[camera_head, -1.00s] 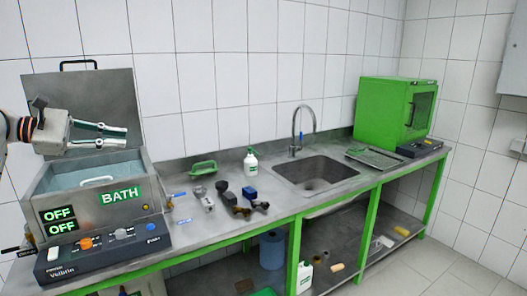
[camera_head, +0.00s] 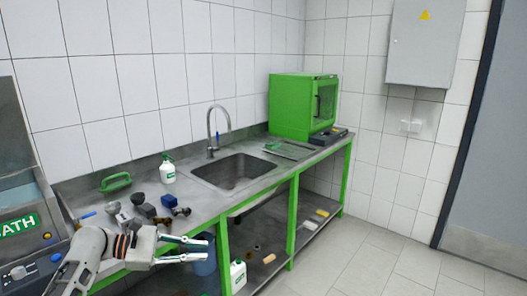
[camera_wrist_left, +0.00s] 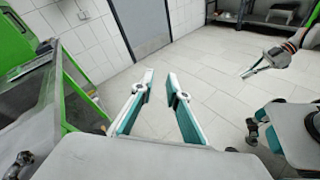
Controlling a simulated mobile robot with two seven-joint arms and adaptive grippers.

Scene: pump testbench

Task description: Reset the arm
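My left arm comes in from the lower left in the head view. Its gripper (camera_head: 206,248) is in front of the bench's front edge, with its two fingers apart and nothing between them. The left wrist view shows the same gripper (camera_wrist_left: 160,78) open and empty above the pale tiled floor. In that view my right gripper (camera_wrist_left: 252,68) shows at the right, out over the floor. It is too small to tell whether its fingers are apart, and I see nothing held in it.
The steel bench (camera_head: 90,190) holds a sink (camera_head: 232,172), a green oven (camera_head: 303,107), a white bottle (camera_head: 168,170), a green-handled item (camera_head: 115,182) and several fittings. The bath (camera_head: 20,200) is partly cut off at left. The floor (camera_head: 390,262) at right is clear.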

